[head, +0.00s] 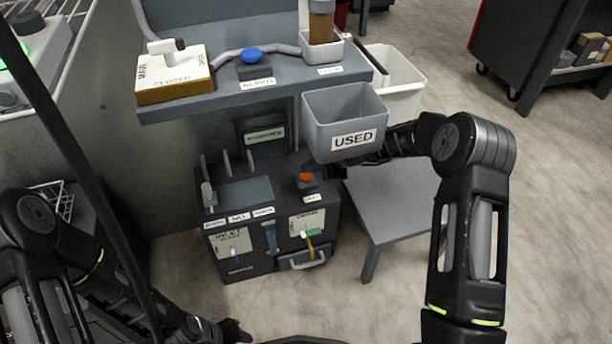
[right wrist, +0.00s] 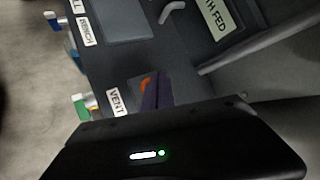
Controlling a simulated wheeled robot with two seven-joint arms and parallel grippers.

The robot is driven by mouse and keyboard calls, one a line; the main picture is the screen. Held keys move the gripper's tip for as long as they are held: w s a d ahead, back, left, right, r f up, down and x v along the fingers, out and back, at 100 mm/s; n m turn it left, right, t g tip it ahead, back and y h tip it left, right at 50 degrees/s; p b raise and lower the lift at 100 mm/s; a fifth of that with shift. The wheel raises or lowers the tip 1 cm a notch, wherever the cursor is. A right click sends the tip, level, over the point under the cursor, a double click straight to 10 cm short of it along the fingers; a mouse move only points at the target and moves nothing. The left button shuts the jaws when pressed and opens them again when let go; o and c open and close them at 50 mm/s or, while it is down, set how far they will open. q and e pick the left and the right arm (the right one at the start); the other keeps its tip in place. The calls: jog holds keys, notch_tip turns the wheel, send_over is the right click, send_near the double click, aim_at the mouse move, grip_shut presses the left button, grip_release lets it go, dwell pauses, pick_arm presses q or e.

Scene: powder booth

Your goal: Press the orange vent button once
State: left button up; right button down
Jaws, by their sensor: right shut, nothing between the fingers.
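The orange vent button (head: 305,177) sits on top of the dark machine (head: 255,205), beside the VENT label (head: 312,197). In the right wrist view the orange button (right wrist: 146,83) is partly hidden by the fingers of my right gripper (right wrist: 157,92). Those fingers are shut and empty, right at the button; I cannot tell whether they touch it.
The grey USED bin (head: 345,110) hangs above the right gripper. A shelf (head: 220,98) with a blue button (head: 251,55) overhangs the machine. A low grey table (head: 395,205) stands to the right. Open floor (head: 550,220) lies farther right.

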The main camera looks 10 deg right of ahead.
aim_at(309, 177)
jog(key=shift+f, duration=0.1)
dwell(0.5)
jog(key=shift+f+b, duration=0.35)
jog(key=shift+f+b, duration=0.45)
jog(key=shift+f, duration=0.05)
dwell(0.6)
jog(key=shift+r, duration=0.1)
jog(key=shift+r+p, duration=0.75)
jog(key=shift+r, duration=0.1)
notch_tip(309, 177, up, 5)
jog(key=p, duration=0.4)
dwell(1.0)
